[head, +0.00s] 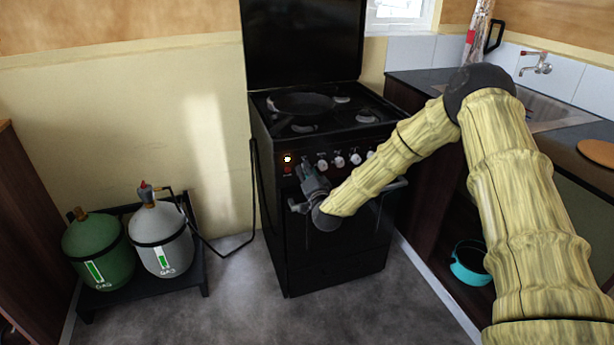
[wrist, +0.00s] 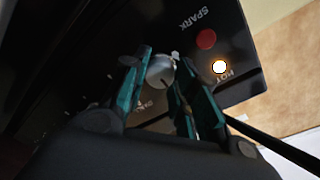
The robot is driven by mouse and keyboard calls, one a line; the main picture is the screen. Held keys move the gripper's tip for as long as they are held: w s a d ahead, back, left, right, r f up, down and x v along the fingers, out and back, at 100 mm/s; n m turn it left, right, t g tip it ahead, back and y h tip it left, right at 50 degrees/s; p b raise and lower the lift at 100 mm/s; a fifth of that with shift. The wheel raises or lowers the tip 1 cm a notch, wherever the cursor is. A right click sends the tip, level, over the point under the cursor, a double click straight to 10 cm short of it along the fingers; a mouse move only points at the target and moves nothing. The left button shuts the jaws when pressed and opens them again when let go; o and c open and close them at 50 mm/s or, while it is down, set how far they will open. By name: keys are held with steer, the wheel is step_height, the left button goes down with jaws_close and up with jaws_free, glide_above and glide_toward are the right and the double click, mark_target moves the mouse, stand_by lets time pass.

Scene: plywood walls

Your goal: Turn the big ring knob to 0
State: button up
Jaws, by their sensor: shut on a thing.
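The black stove (head: 330,240) has a row of silver knobs along its front panel. My gripper (head: 306,170) is at the left end of this row in the head view and covers the knob there. In the wrist view, a round silver knob with a dark pointer line, the big ring knob (wrist: 159,72), sits between the two teal fingers of my gripper (wrist: 158,66), which is shut on it. Its small label is partly hidden by the fingers and too blurred to read. The pointer's exact setting cannot be told.
A lit HOT lamp (wrist: 219,67) and a red SPARK button (wrist: 206,39) are beside the knob. More knobs (head: 339,162) continue to the right. A pan (head: 301,104) sits on the hob. Grey (head: 161,240) and green (head: 94,250) gas bottles stand left.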

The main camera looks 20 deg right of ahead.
steer(key=shift+w+d+r+m, duration=0.1)
steer(key=shift+d+m, duration=0.05)
steer(key=shift+m, duration=0.25)
steer(key=o, duration=1)
steer(key=shift+d, duration=0.15)
steer(key=shift+o, duration=0.2)
steer(key=shift+a, duration=0.3)
steer(key=s, duration=1.2)
steer(key=shift+a, duration=0.15)
